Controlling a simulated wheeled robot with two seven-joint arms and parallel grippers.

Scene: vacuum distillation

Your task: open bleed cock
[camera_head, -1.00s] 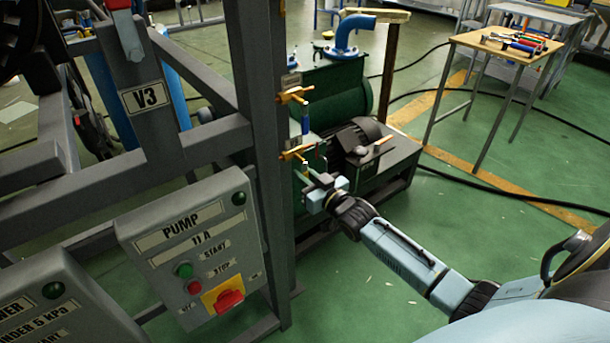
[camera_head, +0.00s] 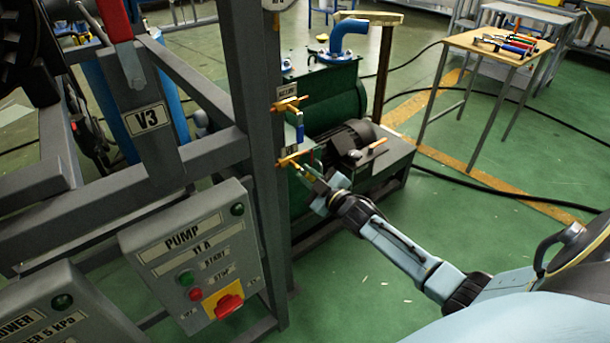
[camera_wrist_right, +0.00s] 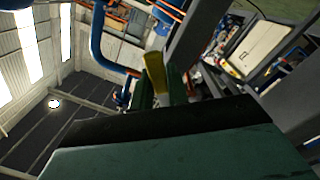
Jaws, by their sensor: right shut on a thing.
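Two brass cocks are on the grey post. The upper cock (camera_head: 288,104) has a blue lever (camera_head: 299,132) hanging down. The lower cock (camera_head: 292,158), which I take to be the bleed cock, has its lever end at my right gripper (camera_head: 316,182). That gripper is shut on the lever, just below and right of the cock body, and is tilted; its fingers hide most of the lever. In the right wrist view a yellow piece (camera_wrist_right: 155,73) stands up beyond the gripper body. My left gripper is not in view.
The grey post (camera_head: 262,200) and the PUMP control box (camera_head: 195,255) stand left of my right arm. The green pump with its dark motor (camera_head: 350,140) is close behind the gripper. A tool table (camera_head: 480,42) is at the back right. Green floor is clear at right.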

